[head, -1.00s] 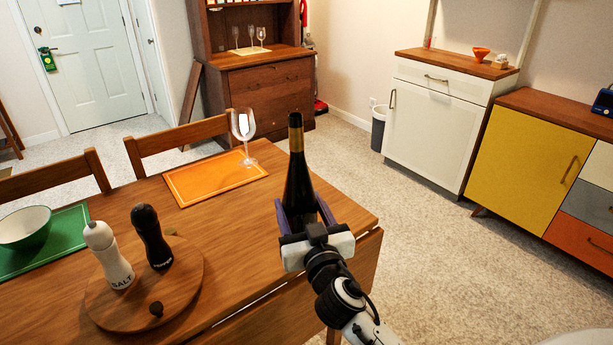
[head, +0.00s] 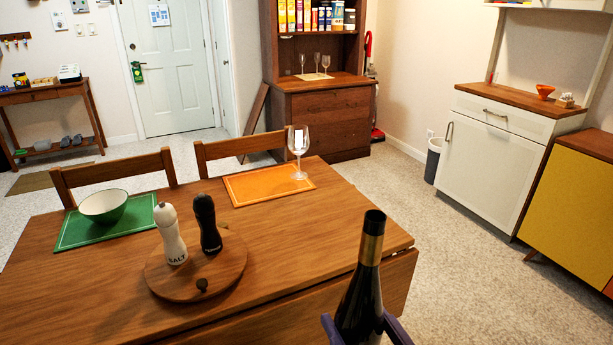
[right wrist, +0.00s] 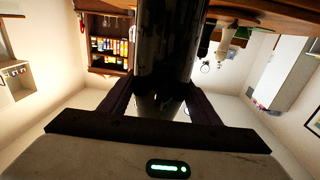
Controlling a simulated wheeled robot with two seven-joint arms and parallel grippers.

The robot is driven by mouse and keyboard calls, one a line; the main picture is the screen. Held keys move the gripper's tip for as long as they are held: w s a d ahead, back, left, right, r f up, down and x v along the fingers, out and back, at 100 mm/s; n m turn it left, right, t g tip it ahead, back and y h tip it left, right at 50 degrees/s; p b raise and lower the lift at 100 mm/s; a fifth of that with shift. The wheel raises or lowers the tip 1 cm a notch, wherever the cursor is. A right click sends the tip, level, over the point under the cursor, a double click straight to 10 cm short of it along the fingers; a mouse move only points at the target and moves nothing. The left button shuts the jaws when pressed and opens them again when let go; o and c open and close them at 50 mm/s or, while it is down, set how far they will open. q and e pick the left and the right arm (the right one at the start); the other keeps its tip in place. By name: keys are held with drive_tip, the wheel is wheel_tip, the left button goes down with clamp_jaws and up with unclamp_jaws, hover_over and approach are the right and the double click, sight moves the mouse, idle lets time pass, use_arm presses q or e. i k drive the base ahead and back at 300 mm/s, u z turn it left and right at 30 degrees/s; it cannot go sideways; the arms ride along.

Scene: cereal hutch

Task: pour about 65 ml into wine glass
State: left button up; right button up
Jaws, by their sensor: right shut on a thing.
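The wine glass (head: 299,146) stands upright on the right end of the orange placemat (head: 268,184), near the table's far right corner. It looks clear, and I cannot make out any liquid in it. A dark wine bottle (head: 363,285) with a gold neck band is upright at the lower right in the head view. My right gripper (head: 366,330) is shut around the bottle's lower body, in front of the table's near right edge. The right wrist view shows the bottle (right wrist: 170,45) between its dark fingers (right wrist: 160,100). My left gripper is not in view.
The wooden table (head: 90,285) holds a round board (head: 228,265) with a white salt mill (head: 169,233) and a black pepper mill (head: 206,223). A bowl (head: 104,207) sits on a green placemat (head: 75,237). Chairs (head: 115,172) stand behind. The table's right part is clear.

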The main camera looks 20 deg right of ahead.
sight(298, 140)
drive_tip(key=u, duration=3.3)
drive_tip(key=k, duration=2.05)
drive_tip(key=z, duration=2.05)
drive_tip(key=i, duration=0.35)
drive_tip(key=z, duration=0.05)
